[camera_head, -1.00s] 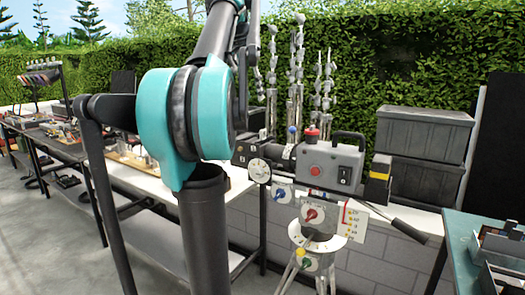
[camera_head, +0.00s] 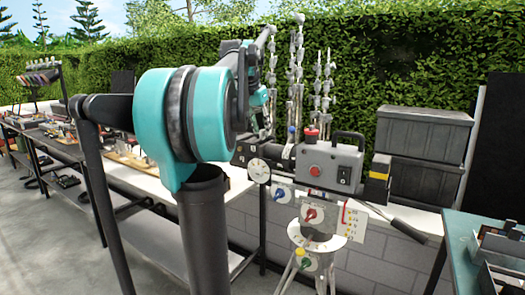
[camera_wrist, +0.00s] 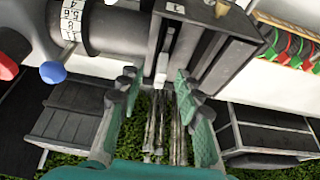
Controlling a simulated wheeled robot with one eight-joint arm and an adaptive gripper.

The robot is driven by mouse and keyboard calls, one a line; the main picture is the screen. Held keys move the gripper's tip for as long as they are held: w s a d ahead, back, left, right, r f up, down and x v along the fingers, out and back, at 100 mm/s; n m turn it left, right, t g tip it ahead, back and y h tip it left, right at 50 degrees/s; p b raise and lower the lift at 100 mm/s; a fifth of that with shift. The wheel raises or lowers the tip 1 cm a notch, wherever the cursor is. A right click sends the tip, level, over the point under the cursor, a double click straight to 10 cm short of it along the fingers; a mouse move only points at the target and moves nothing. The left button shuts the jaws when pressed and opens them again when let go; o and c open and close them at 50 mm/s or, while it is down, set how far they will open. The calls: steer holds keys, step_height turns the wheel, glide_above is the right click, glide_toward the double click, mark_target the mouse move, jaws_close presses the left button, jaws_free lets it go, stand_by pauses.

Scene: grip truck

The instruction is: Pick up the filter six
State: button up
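My gripper (camera_wrist: 156,78) is open in the wrist view, with a teal-backed, dark-padded finger on each side. A narrow pale strip (camera_wrist: 161,68) shows between the fingertips, at the lower side of a dark grey box-shaped housing (camera_wrist: 205,50). I cannot tell whether the strip is filter six, and no legible "6" label marks a separate filter. The fingers do not visibly close on anything. In the head view, the teal end part of my arm (camera_head: 259,98) hangs just left of the grey instrument (camera_head: 328,165); the fingertips are not clear there.
In the wrist view, a numbered cylinder (camera_wrist: 105,28) and blue knob (camera_wrist: 53,72) lie left of the housing. Red and green items (camera_wrist: 290,45) line a white surface at right. Thin metal poles (camera_head: 297,70) stand behind the instrument. Dark crates (camera_head: 425,135) stand right.

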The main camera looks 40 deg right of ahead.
steer(key=x, duration=0.3)
steer(key=shift+f, duration=0.1)
jaws_close()
stand_by(0.4)
